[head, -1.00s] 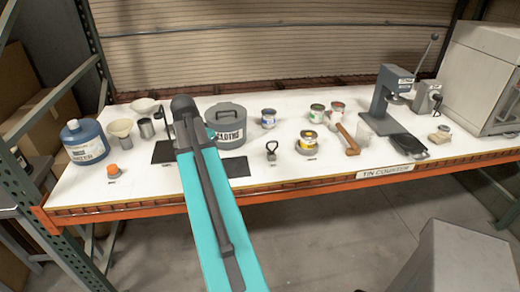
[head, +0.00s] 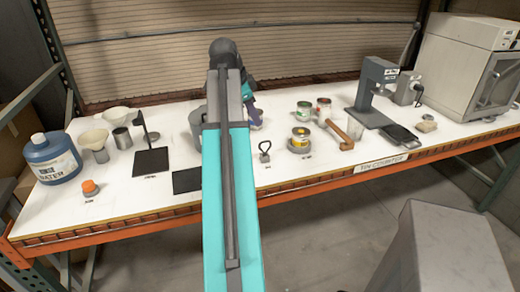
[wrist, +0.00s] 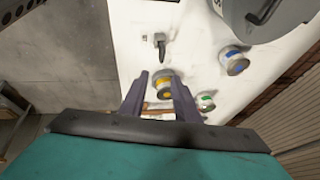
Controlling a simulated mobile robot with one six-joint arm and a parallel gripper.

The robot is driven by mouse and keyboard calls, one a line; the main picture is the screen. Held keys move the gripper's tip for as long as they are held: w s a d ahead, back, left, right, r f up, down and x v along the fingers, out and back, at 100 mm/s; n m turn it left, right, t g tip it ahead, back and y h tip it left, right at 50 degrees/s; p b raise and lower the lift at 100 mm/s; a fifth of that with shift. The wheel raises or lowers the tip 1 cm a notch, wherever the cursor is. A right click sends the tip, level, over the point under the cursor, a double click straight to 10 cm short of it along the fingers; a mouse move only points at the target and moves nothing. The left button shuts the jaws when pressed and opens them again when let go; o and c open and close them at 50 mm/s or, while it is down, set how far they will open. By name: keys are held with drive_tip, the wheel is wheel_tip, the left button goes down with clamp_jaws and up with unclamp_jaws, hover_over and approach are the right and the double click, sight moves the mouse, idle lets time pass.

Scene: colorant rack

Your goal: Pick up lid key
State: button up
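The lid key (head: 265,151), taken to be the small grey piece with a dark loop handle, stands on the white counter right of my arm in the head view. In the wrist view, the key (wrist: 160,44) lies beyond my fingertips, near the top middle. My gripper (wrist: 159,76) is open, its two dark fingers apart with nothing held. A yellow-labelled tin (wrist: 165,84) shows between the fingers, seemingly below them on the counter.
The yellow-labelled tin (head: 300,138) is right of the key, with green (head: 304,112) and red (head: 323,106) tins behind. A wooden-handled tool (head: 340,134) and a press (head: 372,92) stand further right. A grey pot (wrist: 262,12) and blue-labelled tin (wrist: 234,62) are near the key.

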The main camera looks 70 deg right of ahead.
drive_tip(key=shift+w+f, duration=0.1)
drive_tip(key=shift+w, duration=0.15)
drive_tip(key=p, duration=0.2)
hover_over(264, 142)
drive_tip(key=a, duration=0.2)
wheel_tip(264, 142, down, 8)
drive_tip(key=shift+w, duration=0.4)
drive_tip(key=shift+a, duration=0.1)
drive_tip(key=shift+p+x, duration=0.85)
drive_tip(key=shift+x, duration=1.65)
drive_tip(key=shift+w, duration=0.1)
clamp_jaws()
